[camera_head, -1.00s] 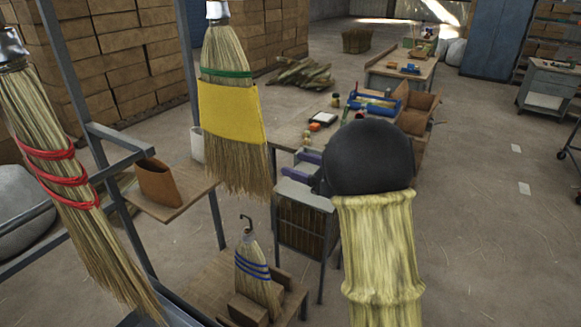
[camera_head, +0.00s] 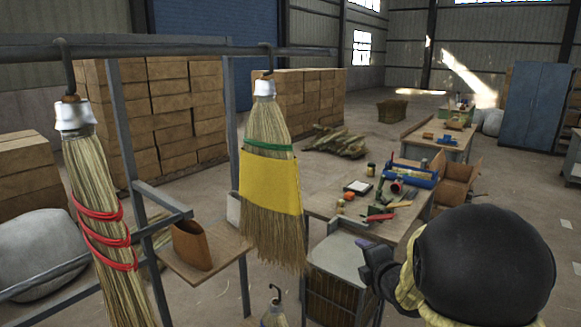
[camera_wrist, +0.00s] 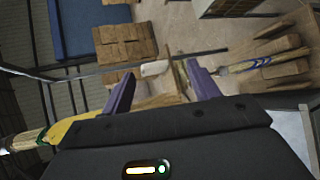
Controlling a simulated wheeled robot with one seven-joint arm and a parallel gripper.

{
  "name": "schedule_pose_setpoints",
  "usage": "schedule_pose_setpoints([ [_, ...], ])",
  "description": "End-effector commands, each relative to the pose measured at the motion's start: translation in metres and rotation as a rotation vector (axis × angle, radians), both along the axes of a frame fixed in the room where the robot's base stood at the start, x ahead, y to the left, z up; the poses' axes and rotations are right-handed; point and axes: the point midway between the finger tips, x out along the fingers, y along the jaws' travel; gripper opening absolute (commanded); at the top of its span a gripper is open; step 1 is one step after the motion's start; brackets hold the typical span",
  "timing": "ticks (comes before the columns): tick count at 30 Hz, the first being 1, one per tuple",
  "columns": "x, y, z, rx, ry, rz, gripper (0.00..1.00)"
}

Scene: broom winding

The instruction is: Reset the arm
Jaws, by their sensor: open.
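My gripper (camera_wrist: 160,88) is open, its two purple fingers apart with nothing between them in the wrist view. In the head view it is partly hidden behind my dark arm joint, near the grey stand (camera_head: 340,256). A broom with a yellow cloth and green band (camera_head: 270,180) hangs from the rail, left of my gripper. A broom with red bands (camera_head: 103,220) hangs farther left. A smaller broom (camera_head: 274,316) with a hook is cut off at the bottom edge. Its blue bands show at right in the wrist view (camera_wrist: 262,63).
A metal rail frame (camera_head: 125,140) spans the left. A small shelf (camera_head: 222,262) holds a brown leather piece (camera_head: 192,246). Stacked boxes (camera_head: 170,115) stand behind. The floor at the right is open.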

Motion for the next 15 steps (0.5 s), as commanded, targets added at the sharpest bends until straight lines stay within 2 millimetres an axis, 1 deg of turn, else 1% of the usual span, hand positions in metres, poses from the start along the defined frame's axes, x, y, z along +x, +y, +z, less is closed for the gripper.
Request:
schedule_pose_setpoints([
  [1, -0.01, -0.003, -0.007, 0.094, 0.065, -0.081, 0.6],
  [4, -0.033, -0.008, -0.026, 0.298, 0.204, -0.264, 0.6],
  [8, -0.072, -0.008, -0.051, 0.55, 0.377, -0.519, 0.6],
  [11, -0.107, -0.004, -0.069, 0.733, 0.5, -0.73, 0.6],
  [12, -0.123, -0.002, -0.076, 0.799, 0.548, -0.816, 0.6],
  [14, -0.147, 0.004, -0.085, 0.897, 0.616, -0.952, 0.6],
  [15, -0.164, 0.008, -0.09, 0.956, 0.658, -1.046, 0.6],
])
